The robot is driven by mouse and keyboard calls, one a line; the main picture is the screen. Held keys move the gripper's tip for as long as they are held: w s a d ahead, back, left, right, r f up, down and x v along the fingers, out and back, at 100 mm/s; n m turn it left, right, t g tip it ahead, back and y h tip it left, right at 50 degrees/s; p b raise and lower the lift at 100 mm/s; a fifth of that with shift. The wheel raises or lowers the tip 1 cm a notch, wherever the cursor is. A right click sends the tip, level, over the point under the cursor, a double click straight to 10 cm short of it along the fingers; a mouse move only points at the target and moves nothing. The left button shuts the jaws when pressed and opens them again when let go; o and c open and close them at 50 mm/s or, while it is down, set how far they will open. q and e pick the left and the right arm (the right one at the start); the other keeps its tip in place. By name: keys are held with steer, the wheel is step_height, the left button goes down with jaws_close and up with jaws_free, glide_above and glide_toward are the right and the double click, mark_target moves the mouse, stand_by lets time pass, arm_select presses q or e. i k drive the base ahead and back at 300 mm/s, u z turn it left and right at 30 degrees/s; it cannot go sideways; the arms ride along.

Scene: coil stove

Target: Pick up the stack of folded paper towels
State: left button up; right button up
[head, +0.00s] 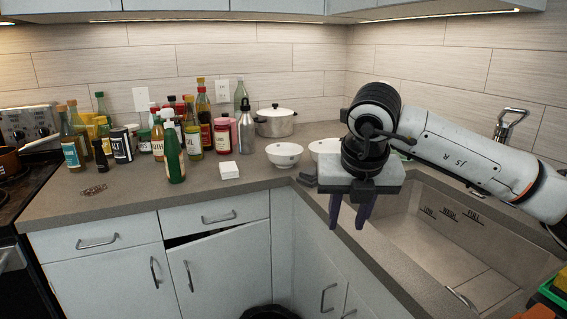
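A small white square stack, which looks like the folded paper towels (230,171), lies on the counter (125,196) near its front edge, just right of a green bottle. My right gripper (350,222) hangs with its fingers pointing down over the sink-side counter edge, well to the right of the stack. Its two dark fingers are apart with nothing between them. My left gripper is not in view.
Several bottles and jars stand left of and behind the stack, with a green bottle (173,158) closest. A white bowl (284,154) and a lidded pot (275,122) stand to the right. The sink (455,245) is below my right arm. A drawer front or door stands slightly open below the counter.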

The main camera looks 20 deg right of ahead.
mark_target(229, 170)
steer(key=z, duration=0.4)
steer(key=i, duration=0.85)
steer(key=u, duration=0.55)
steer(key=i, duration=0.65)
steer(key=u, duration=0.5)
